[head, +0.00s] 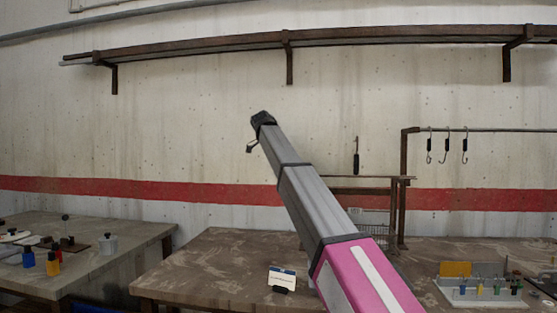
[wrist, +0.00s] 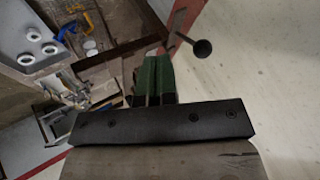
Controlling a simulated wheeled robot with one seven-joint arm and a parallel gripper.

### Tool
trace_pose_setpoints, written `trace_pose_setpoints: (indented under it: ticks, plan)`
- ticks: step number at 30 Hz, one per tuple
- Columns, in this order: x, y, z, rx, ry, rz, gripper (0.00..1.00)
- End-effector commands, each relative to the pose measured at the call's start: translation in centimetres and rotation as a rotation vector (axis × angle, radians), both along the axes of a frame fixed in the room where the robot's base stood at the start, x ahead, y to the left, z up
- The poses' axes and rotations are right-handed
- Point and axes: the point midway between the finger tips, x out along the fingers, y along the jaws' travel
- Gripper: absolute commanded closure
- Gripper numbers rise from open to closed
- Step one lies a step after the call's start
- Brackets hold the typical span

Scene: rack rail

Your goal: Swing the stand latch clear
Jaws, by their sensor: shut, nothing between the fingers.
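My gripper (wrist: 155,66) shows in the wrist view as two dark green fingers held together, with nothing between them. In the head view its dark end (head: 262,120) is raised in front of the wall, above the middle table. A dark rod with a round knob (wrist: 203,47) is right of the fingertips in the wrist view, apart from them; I cannot tell whether it is the stand latch. The brown rack stand (head: 403,190) stands on the table at right in the head view, its lower part partly behind my arm. I cannot pick out the latch there.
Three hooks (head: 447,146) with black grips hang from the rail at right. A black-handled tool (head: 356,160) hangs left of the post. A wall shelf (head: 200,50) runs above. A small card (head: 282,276) and a tool tray (head: 476,296) stand on the table.

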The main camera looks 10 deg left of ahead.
Motion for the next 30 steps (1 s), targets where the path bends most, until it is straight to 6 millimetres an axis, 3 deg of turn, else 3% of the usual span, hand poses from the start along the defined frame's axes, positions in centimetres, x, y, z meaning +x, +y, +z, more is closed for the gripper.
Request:
trace_pose_setpoints:
  ticks: [6,12,30]
  plan:
    - [-2.0,1.9,3.5,0.000,-0.001,0.000,1.00]
    - [-3.5,3.1,5.7,-0.002,0.000,-0.001,1.00]
    - [-3.9,3.3,6.1,-0.001,0.001,-0.003,1.00]
